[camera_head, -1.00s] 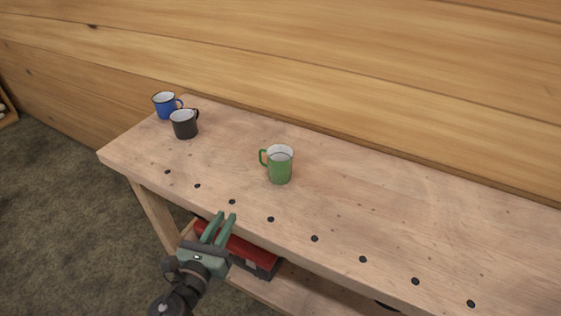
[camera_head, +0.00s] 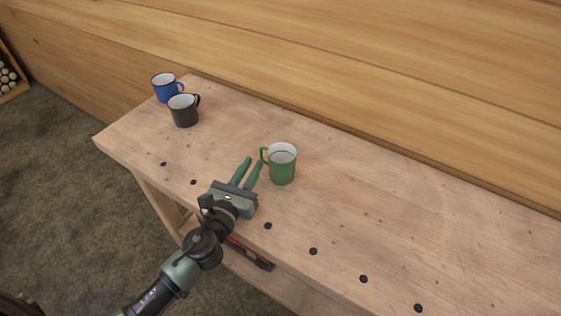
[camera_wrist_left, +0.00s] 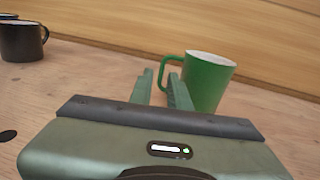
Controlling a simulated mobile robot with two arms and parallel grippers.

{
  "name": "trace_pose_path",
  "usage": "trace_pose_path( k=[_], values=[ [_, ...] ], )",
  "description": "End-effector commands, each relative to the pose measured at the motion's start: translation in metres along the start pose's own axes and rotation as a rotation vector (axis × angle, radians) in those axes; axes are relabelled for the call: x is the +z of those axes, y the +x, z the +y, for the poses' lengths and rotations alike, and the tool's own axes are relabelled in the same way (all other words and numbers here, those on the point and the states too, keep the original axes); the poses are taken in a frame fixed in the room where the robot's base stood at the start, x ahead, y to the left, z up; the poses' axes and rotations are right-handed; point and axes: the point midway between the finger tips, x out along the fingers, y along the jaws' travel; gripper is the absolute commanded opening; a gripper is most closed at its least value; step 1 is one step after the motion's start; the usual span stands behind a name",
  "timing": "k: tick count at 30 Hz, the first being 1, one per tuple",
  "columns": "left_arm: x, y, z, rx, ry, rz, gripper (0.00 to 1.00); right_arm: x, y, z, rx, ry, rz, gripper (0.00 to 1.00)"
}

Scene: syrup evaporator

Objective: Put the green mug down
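The green mug (camera_head: 283,167) stands upright on the wooden workbench (camera_head: 350,215), its handle facing left. It also shows in the left wrist view (camera_wrist_left: 207,82), with its handle beyond the fingertips. My left gripper (camera_head: 253,163) is low over the bench, just left of the mug, with its fingers pointing toward the back. The fingers (camera_wrist_left: 162,80) are parted, with a gap between them, and the gripper is open. The right fingertip is close to the handle; I cannot tell whether they touch. My right gripper is out of view.
A black mug (camera_head: 184,112) and a blue mug (camera_head: 165,90) stand at the bench's far left end. A wooden wall (camera_head: 360,90) runs along the back. The bench top right of the green mug is clear. Several dark holes line the front edge.

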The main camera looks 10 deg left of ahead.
Motion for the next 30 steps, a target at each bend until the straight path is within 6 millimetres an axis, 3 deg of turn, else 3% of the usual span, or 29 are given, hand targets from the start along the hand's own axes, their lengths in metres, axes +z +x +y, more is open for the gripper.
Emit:
trace_pose_path(
  k=[14,22,24,30],
  values=[
    [-0.006,0.054,-0.003,0.000,0.000,-0.001,0.18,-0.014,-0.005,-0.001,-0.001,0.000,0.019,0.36],
    [-0.007,0.057,-0.003,0.000,0.000,0.001,0.18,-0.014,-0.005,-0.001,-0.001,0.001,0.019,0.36],
    [-0.007,0.056,-0.003,0.000,0.000,0.001,0.01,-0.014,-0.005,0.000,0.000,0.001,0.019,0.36],
    [-0.007,0.056,-0.003,0.000,0.000,0.001,0.00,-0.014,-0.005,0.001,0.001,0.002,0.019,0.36]
  ],
)
